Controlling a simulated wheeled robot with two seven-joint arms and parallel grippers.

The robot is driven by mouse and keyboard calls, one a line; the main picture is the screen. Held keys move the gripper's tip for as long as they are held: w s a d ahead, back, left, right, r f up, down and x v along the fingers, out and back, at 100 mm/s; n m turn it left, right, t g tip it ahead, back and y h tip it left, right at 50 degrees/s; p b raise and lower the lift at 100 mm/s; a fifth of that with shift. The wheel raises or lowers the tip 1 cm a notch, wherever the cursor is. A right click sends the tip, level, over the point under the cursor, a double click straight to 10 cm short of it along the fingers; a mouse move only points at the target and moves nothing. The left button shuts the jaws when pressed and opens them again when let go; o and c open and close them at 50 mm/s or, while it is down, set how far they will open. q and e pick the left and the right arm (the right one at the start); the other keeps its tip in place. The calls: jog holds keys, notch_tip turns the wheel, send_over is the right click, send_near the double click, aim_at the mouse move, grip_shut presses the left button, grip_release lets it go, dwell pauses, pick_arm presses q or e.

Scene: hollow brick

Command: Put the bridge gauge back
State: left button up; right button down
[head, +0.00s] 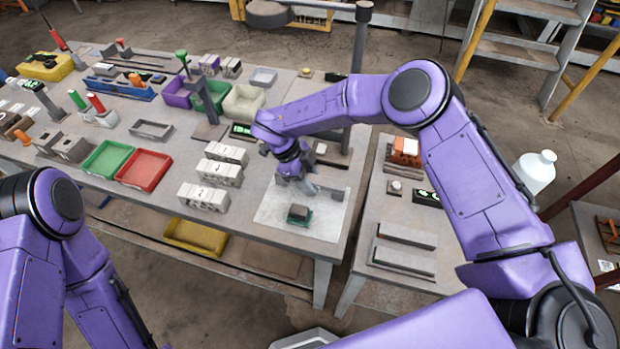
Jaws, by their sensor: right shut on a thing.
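My right gripper (297,183) reaches down over the pale grey mat (275,217) at the right end of the long table. It is shut on a small grey piece (310,189), which looks like the bridge gauge; the fingers hide much of it, and I cannot tell whether it touches the mat. A small block with a dark top and green base (299,213) sits on the mat just in front of the gripper. My left arm shows at the lower left, but its gripper is out of view.
Three grey numbered block sets (204,197) stand left of the mat. A red tray (143,169) and a green tray (108,160) lie further left. Purple, green and cream bins (243,103) stand behind. A side table (395,220) on the right holds grey bars (405,247).

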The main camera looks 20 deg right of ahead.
jog(key=c, duration=0.7)
grip_release()
jog(key=b+v, duration=0.3)
jog(key=v, duration=0.8)
jog(key=shift+a+r, duration=0.1)
jog(key=shift+a, duration=0.05)
jog(key=shift+w+a+r, duration=0.1)
jog(key=shift+w+r, duration=0.05)
jog(key=shift+r, duration=0.25)
